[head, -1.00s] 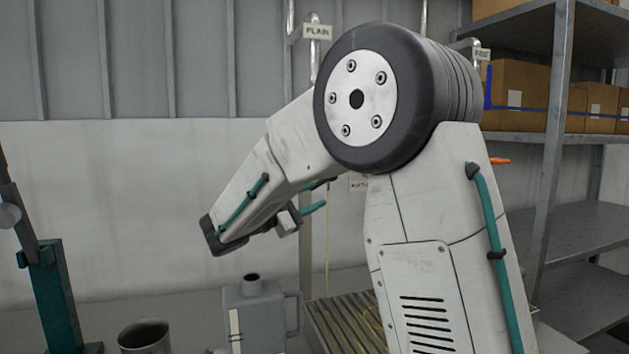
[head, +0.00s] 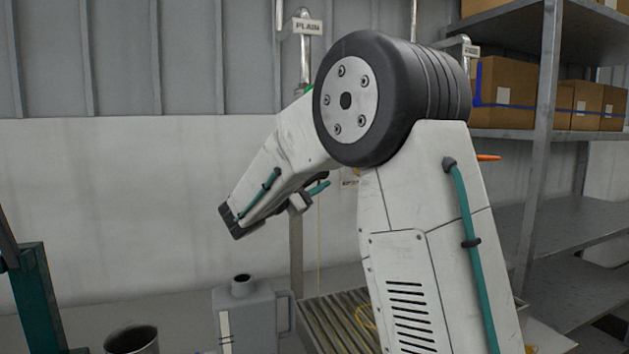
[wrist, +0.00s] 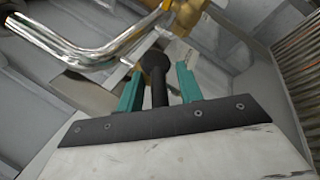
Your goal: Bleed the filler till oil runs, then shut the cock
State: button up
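In the wrist view, my gripper's two teal fingers (wrist: 160,88) are apart. A black rod with a round knob (wrist: 155,63) shows between them, with a gap on each side. A bent shiny pipe (wrist: 95,55) crosses the upper left, and a brass-coloured fitting (wrist: 188,12) is at the top edge. I cannot tell whether the knob belongs to the cock. In the head view, my arm hides much of the filler area, and my gripper's fingertips are not clear. A pipe there bears a "PLAIN" sign (head: 308,27).
A metal mug (head: 132,340) is at the lower left. A metal shelf (head: 540,150) with cardboard boxes (head: 505,95) stands at the right.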

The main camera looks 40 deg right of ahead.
grip_shut()
jog(key=shift+f+t+h, duration=0.1)
jog(key=shift+t+h, duration=0.2)
jog(key=shift+d+f+n+h, duration=0.2)
jog(key=shift+n+h, duration=0.4)
jog(key=shift+h, duration=0.2)
jog(key=shift+s+d+f+n+t+h, duration=0.1)
jog(key=shift+d+n+t+h, duration=0.05)
jog(key=shift+n+t+h, duration=0.45)
jog(key=shift+s+d+n+t+h, duration=0.1)
jog(key=shift+n+t+h, duration=0.4)
jog(key=shift+t+h, duration=0.1)
jog(key=shift+t, duration=0.3)
grip_release()
